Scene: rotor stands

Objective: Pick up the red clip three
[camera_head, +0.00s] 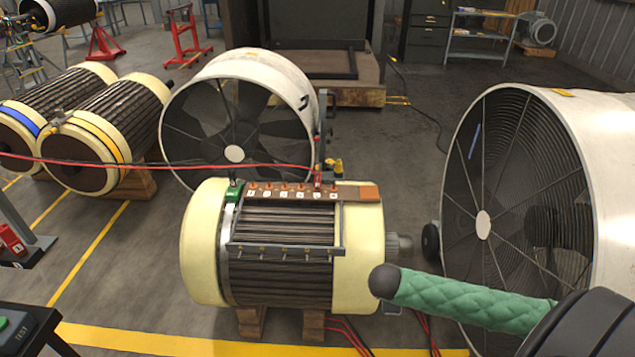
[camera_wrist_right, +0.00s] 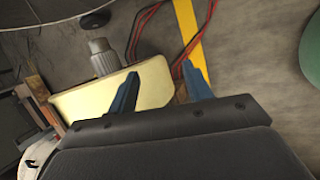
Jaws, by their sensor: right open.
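The number beside the clip is too small to read. A red cable runs from the left to near the clip. A green clip (camera_head: 233,193) sits at the strip's left end. The red clip cannot be made out there. My left gripper is not in view.
A large white fan (camera_head: 585,180) stands at the right and another (camera_head: 235,85) behind the rotor. Two more rotors (camera_head: 135,110) lie at the left. Red cables (camera_wrist_right: 210,30) trail on the floor by the rotor. A dark test panel (camera_head: 25,325) is at lower left.

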